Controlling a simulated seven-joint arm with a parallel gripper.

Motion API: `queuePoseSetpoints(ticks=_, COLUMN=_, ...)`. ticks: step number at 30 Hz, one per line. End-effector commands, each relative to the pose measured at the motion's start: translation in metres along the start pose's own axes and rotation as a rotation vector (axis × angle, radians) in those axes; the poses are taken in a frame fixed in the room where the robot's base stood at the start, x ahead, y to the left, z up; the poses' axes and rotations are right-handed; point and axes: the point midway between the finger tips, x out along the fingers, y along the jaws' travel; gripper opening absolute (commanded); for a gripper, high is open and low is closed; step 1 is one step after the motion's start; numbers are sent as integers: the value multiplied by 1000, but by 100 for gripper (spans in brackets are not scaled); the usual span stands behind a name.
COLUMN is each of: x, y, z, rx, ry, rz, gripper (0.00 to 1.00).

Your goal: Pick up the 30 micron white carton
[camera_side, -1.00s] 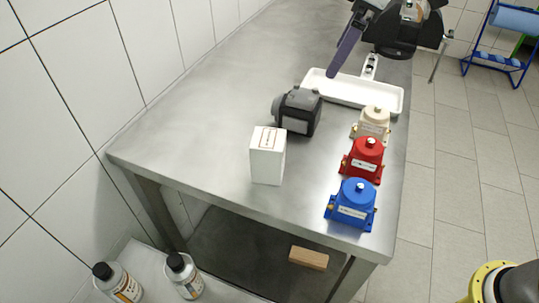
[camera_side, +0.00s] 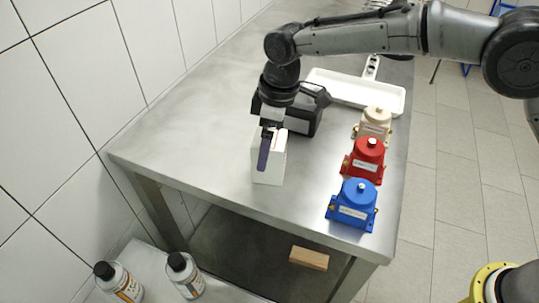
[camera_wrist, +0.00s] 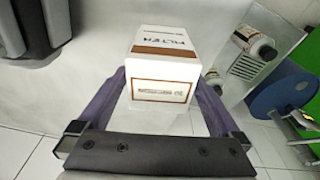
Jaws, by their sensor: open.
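The white carton (camera_side: 273,170) stands upright on the metal table near its front edge. In the wrist view the carton (camera_wrist: 160,92) shows a brown-bordered label on its top and the word FILTER on one side; I cannot read a micron size. My gripper (camera_side: 270,150) points down over the carton. In the wrist view my gripper (camera_wrist: 162,95) is open, with one purple finger on each side of the carton. The near finger hides part of the carton in the side view. I cannot tell whether either finger touches it.
A dark grey pump (camera_side: 300,118) stands close behind the carton. Blue (camera_side: 352,205), red (camera_side: 364,160) and beige (camera_side: 374,124) housings line the right edge. A white tray (camera_side: 340,88) lies behind. The table (camera_side: 190,130) left of the carton is clear.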

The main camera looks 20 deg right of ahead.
Motion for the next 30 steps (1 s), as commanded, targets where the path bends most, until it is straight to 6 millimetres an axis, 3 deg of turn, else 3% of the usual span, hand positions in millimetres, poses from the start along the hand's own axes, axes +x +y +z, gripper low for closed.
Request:
queuePoseSetpoints(ticks=5, x=11, y=0, z=2, rx=0, ry=-2, rz=-1, gripper=100)
queuePoseSetpoints(ticks=15, x=53, y=-1, z=10, rx=0, ry=-2, rz=-1, gripper=100)
queuePoseSetpoints(ticks=24, x=57, y=0, z=10, rx=0, ry=0, rz=0, gripper=100)
queuePoseSetpoints(ticks=30, x=57, y=0, z=10, rx=0, ry=0, rz=0, gripper=64)
